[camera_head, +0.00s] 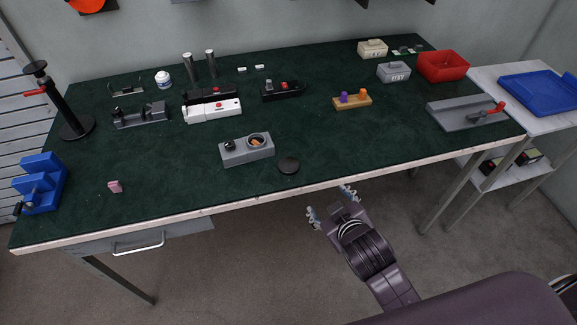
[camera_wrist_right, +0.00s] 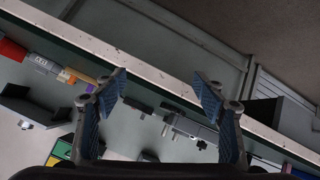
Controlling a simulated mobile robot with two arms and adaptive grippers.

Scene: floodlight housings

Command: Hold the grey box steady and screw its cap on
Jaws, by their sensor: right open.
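The grey box (camera_head: 247,150) sits on the dark green bench top near the front edge, in the middle of the head view. It has a round opening with a copper-coloured inside on its right part and a small dark knob on its left part. A dark round cap (camera_head: 289,165) lies flat on the bench just right of the box, apart from it. My right gripper (camera_head: 331,203) is open and empty, in front of and below the bench's front edge. In the right wrist view its two fingers (camera_wrist_right: 165,95) stand apart with nothing between them. My left gripper is not in view.
A blue vise (camera_head: 41,184) and a small pink block (camera_head: 115,186) are at the left. Black and white devices (camera_head: 212,110) stand behind the box. A wooden block with pegs (camera_head: 352,102), a red bin (camera_head: 443,65) and a grey plate (camera_head: 462,112) are right. The bench front around the cap is clear.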

